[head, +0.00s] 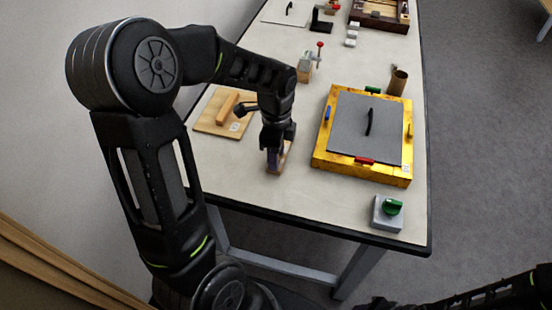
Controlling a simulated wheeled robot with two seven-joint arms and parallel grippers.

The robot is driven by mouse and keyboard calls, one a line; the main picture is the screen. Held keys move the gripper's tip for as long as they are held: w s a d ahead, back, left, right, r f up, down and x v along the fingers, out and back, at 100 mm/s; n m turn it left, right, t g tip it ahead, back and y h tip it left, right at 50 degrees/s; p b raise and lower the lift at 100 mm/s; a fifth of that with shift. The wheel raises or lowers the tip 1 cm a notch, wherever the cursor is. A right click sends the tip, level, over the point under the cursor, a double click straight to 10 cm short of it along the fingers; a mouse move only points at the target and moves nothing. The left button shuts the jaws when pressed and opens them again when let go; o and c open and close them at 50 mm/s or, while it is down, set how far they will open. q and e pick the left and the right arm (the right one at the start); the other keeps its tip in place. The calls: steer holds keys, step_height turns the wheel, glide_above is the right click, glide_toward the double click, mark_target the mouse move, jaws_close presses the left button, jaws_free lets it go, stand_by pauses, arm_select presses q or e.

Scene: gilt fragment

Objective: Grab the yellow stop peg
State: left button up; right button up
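The yellow stop peg (409,130) is on the right side of a yellow frame (319,158) that surrounds a grey panel (350,125) with a black handle. Red (364,160), blue (327,114) and green (372,90) pegs sit on its other sides. My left gripper (274,163) points down left of the frame, well apart from the yellow peg. It is at a small wooden block with a bluish part (273,158); its fingers are too dark to tell open from shut. The end of my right arm (378,304) is cut off at the bottom edge.
A wooden board with a bar handle (208,122) lies behind my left gripper. A grey block with a green knob (386,218) stands near the table's front right corner. The front middle table is clear.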

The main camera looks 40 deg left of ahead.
arm_select(q)
steer(key=shift+c, duration=0.5)
jaws_close()
stand_by(0.3)
